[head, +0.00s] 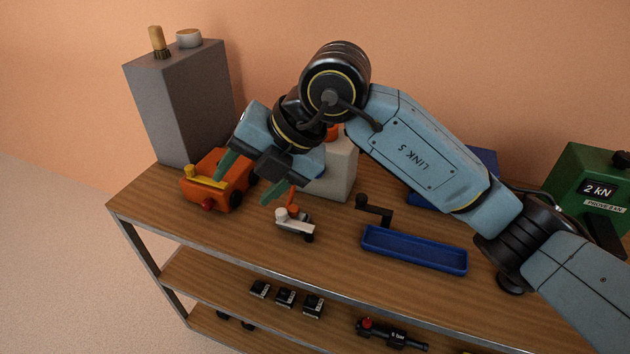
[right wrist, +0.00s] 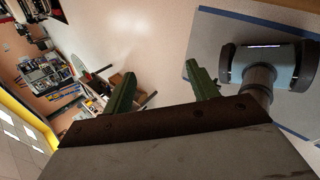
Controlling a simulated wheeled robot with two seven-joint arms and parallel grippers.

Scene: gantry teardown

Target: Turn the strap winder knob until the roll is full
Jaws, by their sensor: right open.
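A small device with a white crank arm (head: 288,217) and a black knob (head: 309,238) stands near the table's front edge in the head view. An orange strip shows just behind it; this looks like the strap winder, but how full its roll is cannot be told. My right gripper (head: 251,177) is open and empty, above and to the left of the crank, with its green fingers apart. It does not touch the knob. In the right wrist view its open fingers (right wrist: 163,88) face the floor and room, not the winder. My left gripper is not in view.
An orange machine (head: 221,192) with a yellow handle and red knob stands left of my gripper. A pale block (head: 338,172) is behind the crank. A black crank (head: 375,208) and blue tray (head: 413,252) lie right.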

